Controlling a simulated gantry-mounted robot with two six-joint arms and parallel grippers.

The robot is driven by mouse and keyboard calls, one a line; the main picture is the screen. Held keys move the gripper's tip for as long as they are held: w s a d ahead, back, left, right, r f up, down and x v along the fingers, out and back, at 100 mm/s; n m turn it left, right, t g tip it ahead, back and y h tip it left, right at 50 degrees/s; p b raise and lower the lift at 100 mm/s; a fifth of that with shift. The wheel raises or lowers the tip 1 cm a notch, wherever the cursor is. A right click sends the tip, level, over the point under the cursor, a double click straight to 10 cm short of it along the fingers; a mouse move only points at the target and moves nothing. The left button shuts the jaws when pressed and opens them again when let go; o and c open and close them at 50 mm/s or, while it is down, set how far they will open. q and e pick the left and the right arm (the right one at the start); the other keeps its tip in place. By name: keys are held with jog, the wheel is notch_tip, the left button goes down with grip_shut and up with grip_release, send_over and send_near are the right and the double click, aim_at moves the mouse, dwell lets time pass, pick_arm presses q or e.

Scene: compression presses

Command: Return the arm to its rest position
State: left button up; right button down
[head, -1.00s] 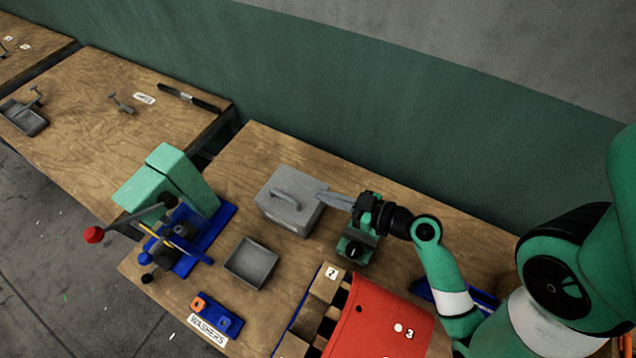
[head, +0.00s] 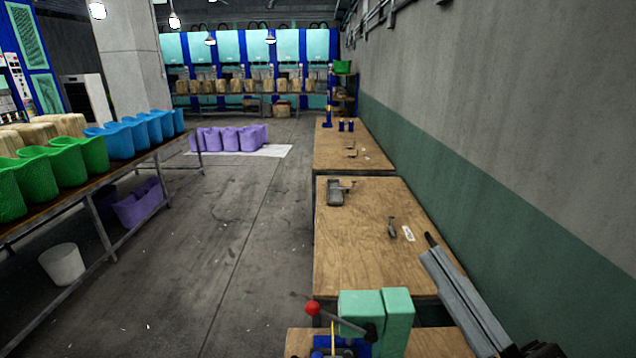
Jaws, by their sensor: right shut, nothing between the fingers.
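My right gripper (head: 434,262) reaches in from the bottom right corner. Its long grey fingers are shut with nothing between them. They point up and left, in front of the right edge of the middle wooden table. The rest of my right arm is almost wholly out of view. My left gripper is not in view.
A green press (head: 376,312) with a red-knobbed lever (head: 312,308) stands on the near table (head: 435,345). A grey tray (head: 336,199) and small parts lie on the middle table (head: 350,255). Green bins (head: 60,166) line a left bench. The grey wall (head: 520,130) bounds the right; the floor aisle is open.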

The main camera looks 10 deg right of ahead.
jog(key=s+d+r+m+t+h+p, duration=0.1)
jog(key=r+m+h+p, duration=0.1)
jog(key=r+p, duration=0.4)
jog(key=s+d+r+m+t+h+p, duration=0.1)
jog(key=r+m+p, duration=0.3)
jog(key=r, duration=1.2)
jog(key=s+r+m+t+h+p, duration=0.3)
jog(key=r+p, duration=0.6)
jog(key=r, duration=0.1)
jog(key=shift+d+r, duration=0.4)
jog(key=shift+s, duration=0.1)
